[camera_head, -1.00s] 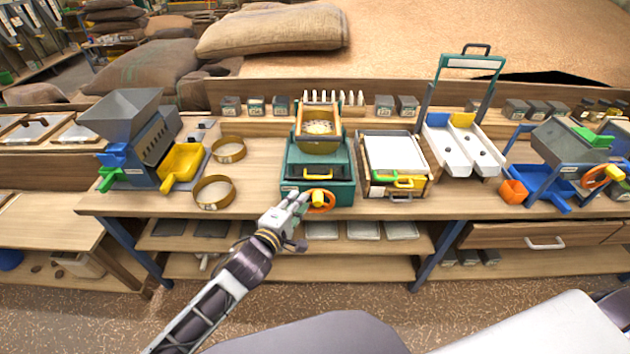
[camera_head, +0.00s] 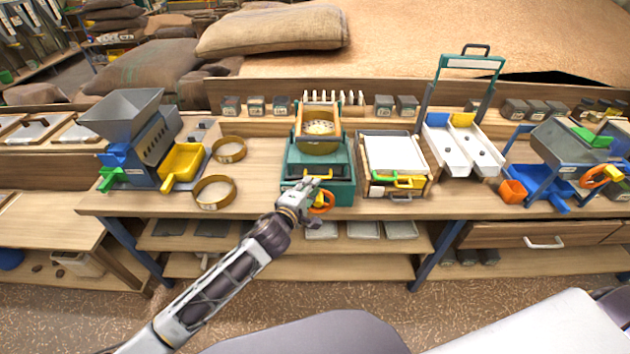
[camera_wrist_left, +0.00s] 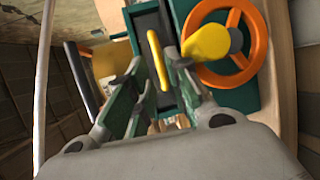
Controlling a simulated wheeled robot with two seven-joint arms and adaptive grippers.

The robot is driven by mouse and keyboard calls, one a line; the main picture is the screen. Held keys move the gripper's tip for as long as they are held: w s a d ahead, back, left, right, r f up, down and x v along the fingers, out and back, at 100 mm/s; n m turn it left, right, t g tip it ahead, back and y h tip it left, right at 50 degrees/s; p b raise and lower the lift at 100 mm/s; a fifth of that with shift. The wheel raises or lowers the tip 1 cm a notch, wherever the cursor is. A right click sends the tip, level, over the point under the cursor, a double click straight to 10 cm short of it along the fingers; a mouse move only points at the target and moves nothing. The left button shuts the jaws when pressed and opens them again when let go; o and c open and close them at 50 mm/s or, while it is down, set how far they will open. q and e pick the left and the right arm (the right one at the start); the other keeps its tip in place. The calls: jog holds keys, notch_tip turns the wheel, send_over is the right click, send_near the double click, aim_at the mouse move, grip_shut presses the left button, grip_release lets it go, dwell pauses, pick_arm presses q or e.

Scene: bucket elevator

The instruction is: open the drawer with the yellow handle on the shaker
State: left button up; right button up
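The teal shaker (camera_head: 345,168) stands on the bench in the middle of the head view. It has a tan-framed sieve on top, a dark drawer front with a yellow bar handle (camera_head: 323,177), and an orange handwheel (camera_head: 329,203) below. In the left wrist view the yellow handle (camera_wrist_left: 158,60) shows between and just beyond my fingertips, beside the orange wheel (camera_wrist_left: 262,45) with its yellow knob (camera_wrist_left: 206,42). My left gripper (camera_head: 322,184) is open at the shaker's front; it also shows in the wrist view (camera_wrist_left: 153,66). Contact with the handle is unclear. My right gripper is not seen.
A white-topped tray unit (camera_head: 394,155) with green and yellow handles stands close right of the shaker. Two brass rings (camera_head: 214,205) and a grey hopper mill (camera_head: 135,130) are to the left. Grey trays lie on the shelf below the bench.

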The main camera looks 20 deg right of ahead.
pick_arm(q)
jog(key=shift+x, duration=2)
grip_shut()
